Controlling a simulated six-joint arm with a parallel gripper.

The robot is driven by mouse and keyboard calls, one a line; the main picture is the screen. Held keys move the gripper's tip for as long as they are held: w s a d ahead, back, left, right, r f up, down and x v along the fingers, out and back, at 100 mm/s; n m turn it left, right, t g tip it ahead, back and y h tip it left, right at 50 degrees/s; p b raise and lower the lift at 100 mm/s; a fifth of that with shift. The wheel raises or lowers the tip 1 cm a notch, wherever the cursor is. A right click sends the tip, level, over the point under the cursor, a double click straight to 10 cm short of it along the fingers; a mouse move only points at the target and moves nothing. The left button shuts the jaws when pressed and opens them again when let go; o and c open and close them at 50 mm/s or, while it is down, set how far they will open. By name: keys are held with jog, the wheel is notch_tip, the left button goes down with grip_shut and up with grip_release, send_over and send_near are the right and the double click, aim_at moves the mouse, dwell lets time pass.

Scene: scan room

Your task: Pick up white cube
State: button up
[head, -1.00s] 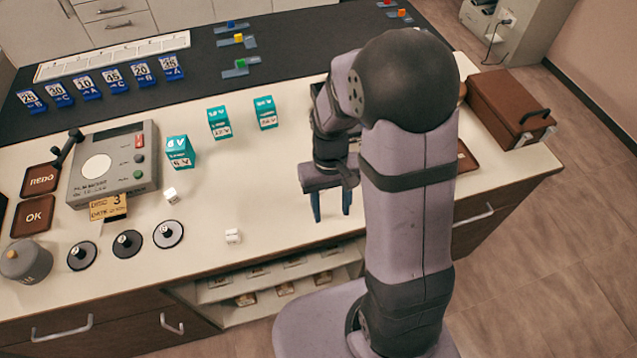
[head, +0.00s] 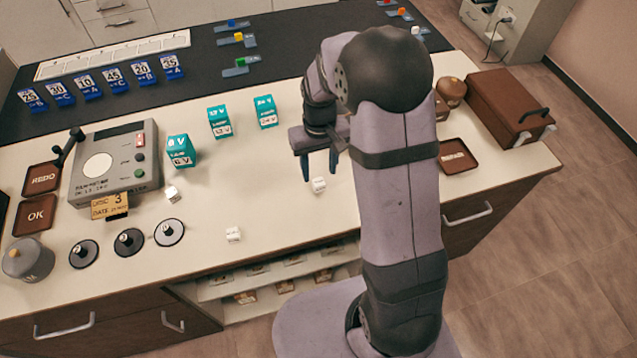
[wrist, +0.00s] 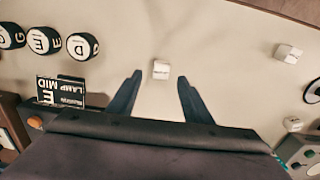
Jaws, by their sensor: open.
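A small white cube (head: 318,185) sits on the pale counter just below my gripper (head: 319,170) in the head view. My gripper is open and empty, with its fingers pointing down. In the wrist view the same cube (wrist: 161,69) lies between the lines of the two fingertips (wrist: 159,79), close to them. Whether the fingers are level with it cannot be told. Two more white cubes stand to the left in the head view, one near the front edge (head: 233,234) and one beside the grey device (head: 172,194).
Teal blocks (head: 219,122) stand behind and left of my gripper. A grey device (head: 113,167) and round dark discs (head: 129,242) are at left. A brown tray (head: 458,155) and brown case (head: 509,107) are at right. The counter around the nearest cube is clear.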

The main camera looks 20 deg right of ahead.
aim_at(319, 182)
jog(key=shift+a+f+p, duration=0.1)
jog(key=shift+f+p, duration=0.8)
jog(key=shift+f, duration=1.65)
jog(key=shift+c, duration=0.6)
jog(key=c, duration=1)
